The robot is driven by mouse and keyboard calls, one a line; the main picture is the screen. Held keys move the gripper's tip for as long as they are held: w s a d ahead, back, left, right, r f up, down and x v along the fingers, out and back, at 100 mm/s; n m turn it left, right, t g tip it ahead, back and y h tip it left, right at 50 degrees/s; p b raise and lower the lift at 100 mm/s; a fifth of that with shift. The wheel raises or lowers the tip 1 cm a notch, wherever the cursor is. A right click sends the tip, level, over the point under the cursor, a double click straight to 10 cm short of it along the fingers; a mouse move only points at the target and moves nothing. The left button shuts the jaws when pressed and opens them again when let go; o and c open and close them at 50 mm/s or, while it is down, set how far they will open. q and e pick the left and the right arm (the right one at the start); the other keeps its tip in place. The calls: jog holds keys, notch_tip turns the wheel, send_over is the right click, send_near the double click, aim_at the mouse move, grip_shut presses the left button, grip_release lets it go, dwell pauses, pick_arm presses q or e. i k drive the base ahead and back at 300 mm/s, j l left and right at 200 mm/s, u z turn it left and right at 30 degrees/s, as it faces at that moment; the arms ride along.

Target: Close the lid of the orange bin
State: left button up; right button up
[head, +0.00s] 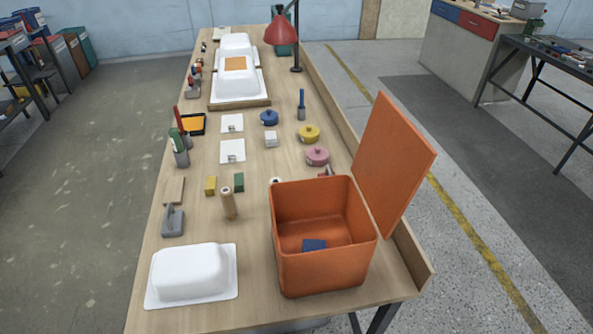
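The orange bin (322,272) stands at the near right end of the long wooden table. Its lid (396,165) is open, standing up and leaning outward from the bin's right side. Inside, on the bin's floor, lies a small dark blue item (314,245). Neither of my grippers shows in the head view.
A white tub shell (190,274) lies left of the bin. A wooden peg (228,204), green block (239,182) and pink pot (317,156) stand behind it. A raised ledge (413,255) runs along the table's right edge. A red lamp (281,30) stands at the far end.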

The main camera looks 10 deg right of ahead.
aim_at(393, 158)
jog(key=i+l+u, duration=0.1)
jog(key=l+u, duration=0.25)
jog(key=l, duration=0.5)
jog(key=l+u, duration=0.3)
jog(key=l, duration=0.55)
jog(key=k+l+u, duration=0.15)
jog(key=l+u, duration=0.2)
jog(key=l, duration=0.5)
jog(key=l+u, duration=0.1)
jog(key=k+u, duration=0.1)
